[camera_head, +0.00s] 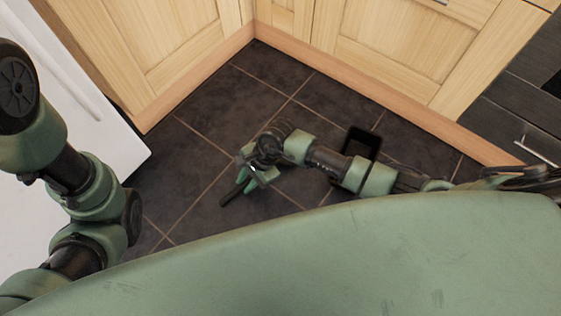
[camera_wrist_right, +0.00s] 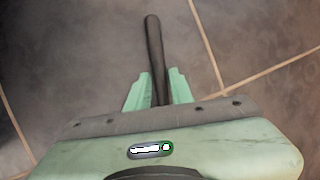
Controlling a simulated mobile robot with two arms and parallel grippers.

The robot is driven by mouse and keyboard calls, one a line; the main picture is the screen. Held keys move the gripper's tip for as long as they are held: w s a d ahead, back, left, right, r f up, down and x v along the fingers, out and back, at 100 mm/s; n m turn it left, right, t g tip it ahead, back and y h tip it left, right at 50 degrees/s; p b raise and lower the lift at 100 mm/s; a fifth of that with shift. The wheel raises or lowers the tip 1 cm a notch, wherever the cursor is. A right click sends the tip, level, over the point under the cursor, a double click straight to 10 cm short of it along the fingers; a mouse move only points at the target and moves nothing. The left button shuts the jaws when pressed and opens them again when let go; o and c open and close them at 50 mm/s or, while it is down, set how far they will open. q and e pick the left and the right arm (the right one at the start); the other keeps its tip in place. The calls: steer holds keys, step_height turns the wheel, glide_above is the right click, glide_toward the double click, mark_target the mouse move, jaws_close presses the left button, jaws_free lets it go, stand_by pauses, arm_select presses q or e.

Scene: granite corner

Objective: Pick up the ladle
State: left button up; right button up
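The ladle shows only as a dark, rod-like handle (camera_head: 233,193) that sticks out toward the lower left from my right gripper (camera_head: 250,181). In the right wrist view the dark handle (camera_wrist_right: 155,45) runs straight out between the two green fingers of the right gripper (camera_wrist_right: 160,78). The fingers sit close on both sides of it and appear shut on it. The ladle's bowl cannot be made out. My left arm is at the left of the head view; its gripper is out of the picture.
A white appliance (camera_head: 75,110) stands at the left, and a dark-fronted unit (camera_head: 510,115) with a bar handle at the right.

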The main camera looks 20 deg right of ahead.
steer(key=shift+r, duration=0.1)
jaws_close()
